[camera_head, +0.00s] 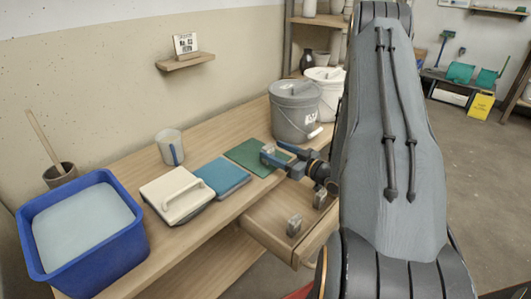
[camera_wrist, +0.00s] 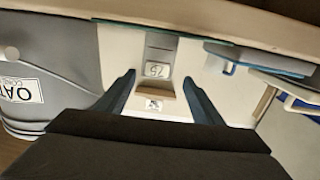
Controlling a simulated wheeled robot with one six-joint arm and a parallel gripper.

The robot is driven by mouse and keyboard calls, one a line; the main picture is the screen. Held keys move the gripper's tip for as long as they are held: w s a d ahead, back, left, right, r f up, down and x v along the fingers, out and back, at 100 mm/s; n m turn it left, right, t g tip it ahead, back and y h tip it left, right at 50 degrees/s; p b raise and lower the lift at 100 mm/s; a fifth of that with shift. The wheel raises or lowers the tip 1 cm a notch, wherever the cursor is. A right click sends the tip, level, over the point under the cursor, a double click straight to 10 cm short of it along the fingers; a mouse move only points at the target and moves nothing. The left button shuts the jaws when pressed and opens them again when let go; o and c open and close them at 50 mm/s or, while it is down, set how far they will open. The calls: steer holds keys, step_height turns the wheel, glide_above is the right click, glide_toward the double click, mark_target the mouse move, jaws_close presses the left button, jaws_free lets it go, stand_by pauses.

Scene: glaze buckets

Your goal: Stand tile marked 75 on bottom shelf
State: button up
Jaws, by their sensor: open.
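The tile marked 75 (camera_wrist: 159,50) is a grey block with a white label, standing on the green mat (camera_wrist: 115,22) in the upside-down wrist view. A small grey block on the mat in the head view (camera_head: 268,148) appears to be it. My gripper (camera_wrist: 160,79) is open, a blue finger on each side and the label between the tips, with gaps visible. In the head view, my gripper (camera_head: 273,149) reaches low over the green mat (camera_head: 241,153). A lower board (camera_head: 205,272) shows under the bench, perhaps the bottom shelf; most of it is hidden.
A grey bucket (camera_head: 293,115) and white bucket (camera_head: 327,82) stand behind my gripper. An open drawer (camera_head: 262,232) below holds grey blocks (camera_head: 294,225).

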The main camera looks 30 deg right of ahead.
mark_target(257, 156)
steer(key=shift+w+d+f+t+y+b, duration=0.1)
steer(key=shift+f+t+y+b, duration=0.05)
steer(key=shift+f+b, duration=0.4)
steer(key=shift+w+d+f+t+y+b, duration=0.15)
steer(key=shift+f+b, duration=0.15)
steer(key=shift+f, duration=0.4)
steer(key=shift+a, duration=0.15)
steer(key=shift+d+x, duration=0.2)
steer(key=shift+x, duration=3.65)
steer(key=shift+w, duration=0.1)
steer(key=c, duration=1.3)
